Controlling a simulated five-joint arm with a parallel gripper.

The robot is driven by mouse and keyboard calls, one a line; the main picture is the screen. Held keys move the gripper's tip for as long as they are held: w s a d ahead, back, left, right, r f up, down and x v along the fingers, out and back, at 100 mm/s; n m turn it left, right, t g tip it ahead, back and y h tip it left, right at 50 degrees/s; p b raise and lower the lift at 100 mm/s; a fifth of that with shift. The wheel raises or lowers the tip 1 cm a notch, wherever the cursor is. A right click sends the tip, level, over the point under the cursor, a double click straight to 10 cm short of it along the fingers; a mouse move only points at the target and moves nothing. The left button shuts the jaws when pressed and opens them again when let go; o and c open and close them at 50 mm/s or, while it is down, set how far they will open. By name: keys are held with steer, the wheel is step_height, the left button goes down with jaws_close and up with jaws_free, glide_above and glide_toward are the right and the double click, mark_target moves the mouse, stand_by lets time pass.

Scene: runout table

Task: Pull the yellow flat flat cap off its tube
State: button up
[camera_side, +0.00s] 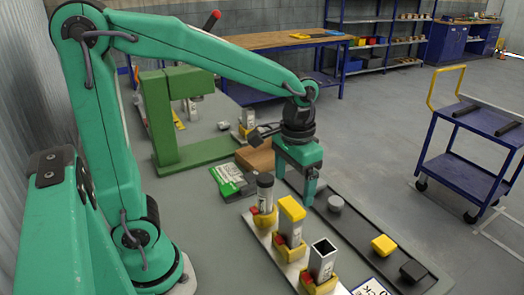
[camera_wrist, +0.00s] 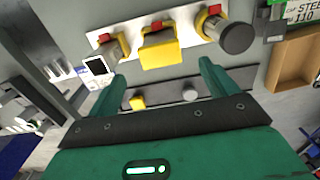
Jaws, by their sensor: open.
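In the side view the yellow flat cap (camera_side: 292,206) sits on top of the middle upright tube (camera_side: 289,231), held in a yellow holder on a pale rack (camera_side: 259,234). The wrist view shows this cap (camera_wrist: 158,48) just past the fingertips, roughly centred between them. My gripper (camera_side: 297,186) is open and empty, above and behind the rack, apart from the cap. Its two green fingers also show spread in the wrist view (camera_wrist: 162,70). The side view partly hides the far finger.
On the rack, a black-capped tube (camera_side: 265,191) and an open-topped square tube (camera_side: 322,256) flank the middle tube. A dark tray (camera_side: 355,233) beside it holds a grey cap (camera_side: 335,203), a loose yellow cap (camera_side: 383,245) and a black cap (camera_side: 412,270). A green frame (camera_side: 162,120) stands behind.

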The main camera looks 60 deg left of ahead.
mark_target(292, 205)
steer(key=shift+f, duration=3.05)
steer(key=c, duration=1.5)
steer(key=shift+r, duration=2.5)
